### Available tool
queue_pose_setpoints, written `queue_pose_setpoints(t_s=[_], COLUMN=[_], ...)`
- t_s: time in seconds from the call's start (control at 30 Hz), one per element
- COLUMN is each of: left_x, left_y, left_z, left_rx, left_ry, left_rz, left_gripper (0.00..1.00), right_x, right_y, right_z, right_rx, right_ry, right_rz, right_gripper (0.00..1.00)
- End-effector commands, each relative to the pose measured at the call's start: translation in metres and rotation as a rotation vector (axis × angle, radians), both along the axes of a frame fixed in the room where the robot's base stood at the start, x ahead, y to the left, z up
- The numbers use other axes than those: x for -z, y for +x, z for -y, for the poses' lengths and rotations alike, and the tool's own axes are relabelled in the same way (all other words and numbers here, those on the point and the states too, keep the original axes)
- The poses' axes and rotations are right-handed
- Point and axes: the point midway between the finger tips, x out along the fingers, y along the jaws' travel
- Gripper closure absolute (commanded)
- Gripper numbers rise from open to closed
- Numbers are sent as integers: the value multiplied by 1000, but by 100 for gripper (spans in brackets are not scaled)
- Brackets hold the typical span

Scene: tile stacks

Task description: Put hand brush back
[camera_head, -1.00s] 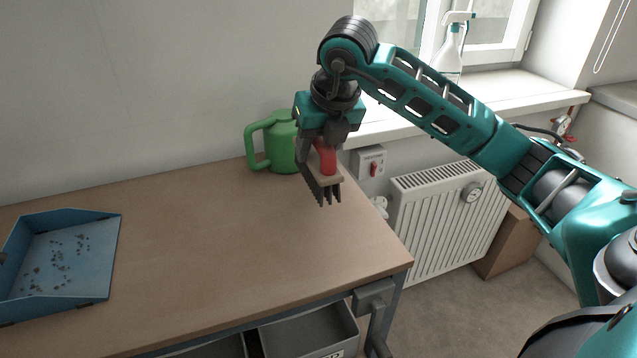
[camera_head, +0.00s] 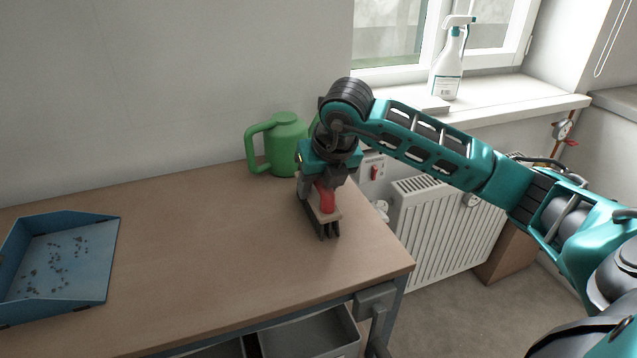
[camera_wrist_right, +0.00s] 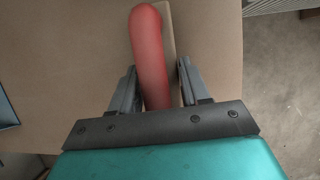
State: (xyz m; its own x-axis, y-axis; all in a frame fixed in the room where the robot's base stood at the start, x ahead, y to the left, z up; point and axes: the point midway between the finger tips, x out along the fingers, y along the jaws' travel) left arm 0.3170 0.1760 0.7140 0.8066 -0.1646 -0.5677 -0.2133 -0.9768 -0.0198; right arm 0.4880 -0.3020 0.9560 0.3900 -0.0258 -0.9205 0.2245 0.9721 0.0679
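The hand brush (camera_head: 325,203) has a red handle, a wooden body and dark bristles pointing down. It is at the right end of the workbench (camera_head: 200,240), bristles at or just above the top; I cannot tell if they touch. My right gripper (camera_head: 322,182) is over it with the handle between its fingers. In the right wrist view the red handle (camera_wrist_right: 150,55) runs between the two fingers (camera_wrist_right: 158,90); the finger on the right lies near the wooden body (camera_wrist_right: 175,45). My left gripper is not in view.
A green watering can (camera_head: 280,145) stands just behind the gripper. A blue dustpan (camera_head: 85,265) with dark crumbs lies at the left of the bench. A spray bottle (camera_head: 448,65) stands on the windowsill. A radiator (camera_head: 440,235) is right of the bench. The bench's middle is clear.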

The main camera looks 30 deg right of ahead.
Motion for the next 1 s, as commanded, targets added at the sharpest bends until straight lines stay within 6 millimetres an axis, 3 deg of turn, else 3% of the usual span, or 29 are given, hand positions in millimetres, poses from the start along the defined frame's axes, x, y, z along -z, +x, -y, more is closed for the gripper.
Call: queue_pose_setpoints(t_s=[0.23, 0.57, 0.67, 1.0], left_x=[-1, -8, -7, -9], left_y=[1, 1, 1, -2], left_z=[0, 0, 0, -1], left_rx=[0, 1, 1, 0], left_ry=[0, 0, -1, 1], left_rz=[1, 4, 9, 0], left_gripper=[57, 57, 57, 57], right_x=[0, -6, -18, -85], right_y=[0, 0, -5, -33], right_z=[0, 0, 0, -2], right_rx=[0, 1, 0, 0], right_ry=[-1, 1, 0, 0], right_rz=[-1, -1, 4, 5], right_gripper=[30, 30, 30, 30])
